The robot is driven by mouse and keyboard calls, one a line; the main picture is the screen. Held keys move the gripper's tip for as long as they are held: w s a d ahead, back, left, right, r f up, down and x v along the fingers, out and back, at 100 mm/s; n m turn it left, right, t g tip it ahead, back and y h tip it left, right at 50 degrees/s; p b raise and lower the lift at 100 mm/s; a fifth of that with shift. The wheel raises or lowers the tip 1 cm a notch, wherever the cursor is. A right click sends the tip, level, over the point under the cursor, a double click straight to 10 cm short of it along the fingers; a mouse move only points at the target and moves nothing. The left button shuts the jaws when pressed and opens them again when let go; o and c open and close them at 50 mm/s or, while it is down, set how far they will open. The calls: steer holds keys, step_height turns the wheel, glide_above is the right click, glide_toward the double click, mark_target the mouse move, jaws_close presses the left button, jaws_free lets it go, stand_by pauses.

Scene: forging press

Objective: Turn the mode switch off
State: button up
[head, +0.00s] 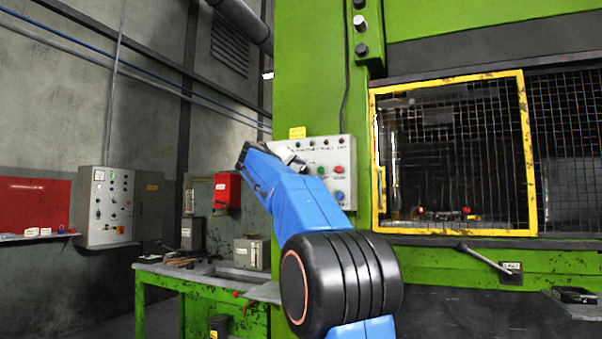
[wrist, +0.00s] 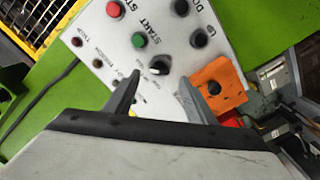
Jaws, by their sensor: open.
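The mode switch appears to be the small black rotary knob with a pale pointer mark (wrist: 158,68) on the light grey control panel (wrist: 105,42). It shows between and just beyond my fingertips in the wrist view. My gripper (wrist: 160,78) is open, one dark finger on each side of the knob in the picture. I cannot tell whether either finger touches it. The knob's exact setting is too small to read. In the head view the panel (head: 346,150) is on the green press column, and my blue arm hides its left part and most of my gripper.
Near the knob are a green START button (wrist: 139,40), a red button (wrist: 113,9) and black buttons (wrist: 198,39). An orange plate with a black knob (wrist: 213,88) lies beside the right finger. A yellow-framed mesh guard (head: 530,150) stands right of the panel, a green workbench (head: 165,280) lower left.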

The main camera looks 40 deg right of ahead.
mark_target(305, 171)
steer(key=x, duration=0.6)
steer(key=shift+w+d, duration=0.1)
steer(key=shift+d, duration=0.2)
steer(key=c, duration=1)
